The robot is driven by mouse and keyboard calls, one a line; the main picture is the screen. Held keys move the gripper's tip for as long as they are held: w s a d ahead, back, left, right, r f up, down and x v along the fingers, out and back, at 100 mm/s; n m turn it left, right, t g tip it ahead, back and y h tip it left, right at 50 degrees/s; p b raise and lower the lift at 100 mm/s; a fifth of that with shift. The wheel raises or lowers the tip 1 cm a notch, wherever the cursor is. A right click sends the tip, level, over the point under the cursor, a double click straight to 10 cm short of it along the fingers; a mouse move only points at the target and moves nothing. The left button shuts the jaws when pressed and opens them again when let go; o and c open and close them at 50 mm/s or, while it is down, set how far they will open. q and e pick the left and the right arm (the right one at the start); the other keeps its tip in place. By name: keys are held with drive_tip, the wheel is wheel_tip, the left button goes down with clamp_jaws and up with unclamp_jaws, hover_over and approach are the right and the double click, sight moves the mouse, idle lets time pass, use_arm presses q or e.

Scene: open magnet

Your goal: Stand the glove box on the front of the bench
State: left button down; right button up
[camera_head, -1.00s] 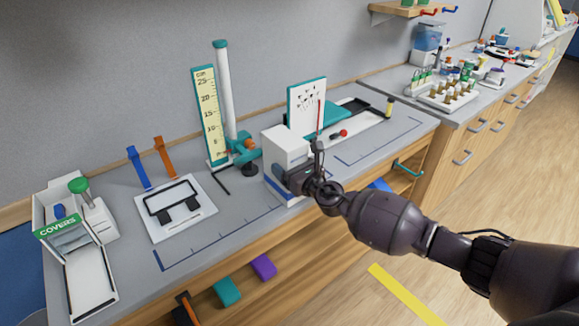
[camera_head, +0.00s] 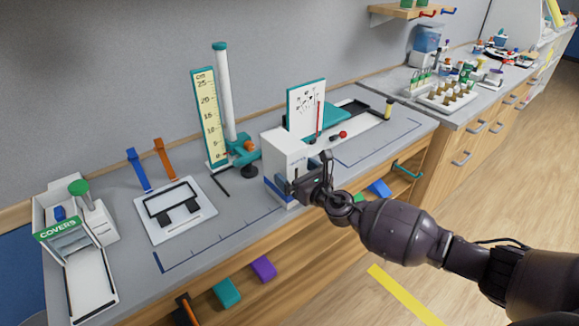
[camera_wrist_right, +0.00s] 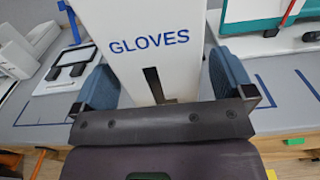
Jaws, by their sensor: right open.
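The glove box (camera_head: 285,150) is a white upright box with a blue band low down, standing on the bench (camera_head: 235,208) at its front edge. In the right wrist view the glove box (camera_wrist_right: 152,60) shows blue GLOVES lettering and a dark slot. My right gripper (camera_head: 300,186) is open at the front of the box. In the wrist view its blue-padded fingers (camera_wrist_right: 163,80) lie to either side of the box, with a gap visible on the right. The box's base is partly hidden behind the gripper. My left gripper is not in view.
A white framed plate (camera_head: 175,226) lies left of the box, with a ruler stand (camera_head: 210,120) behind. A COVERS dispenser (camera_head: 62,240) stands at the left end. A white-and-teal board (camera_head: 306,108) stands behind the box. The outlined area (camera_head: 375,145) on the right is bare.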

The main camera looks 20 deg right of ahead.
drive_tip(key=v, duration=0.9)
drive_tip(key=s+d+f+n+g+h, duration=0.1)
drive_tip(key=s+f+n+h, duration=0.1)
drive_tip(key=s+f+n, duration=0.3)
drive_tip(key=s+d+f+n+g+h, duration=0.1)
drive_tip(key=s+f+n+g+h, duration=0.1)
drive_tip(key=s+f+n, duration=0.4)
drive_tip(key=s+d+f+n+g+h, duration=0.1)
drive_tip(key=s+f+n, duration=0.5)
drive_tip(key=s+n, duration=0.8)
drive_tip(key=n+g+h, duration=0.1)
drive_tip(key=n, duration=0.6)
drive_tip(key=shift+f+n, duration=0.2)
drive_tip(key=shift+n, duration=0.2)
drive_tip(key=shift+a+f+b, duration=0.1)
drive_tip(key=shift+b, duration=0.3)
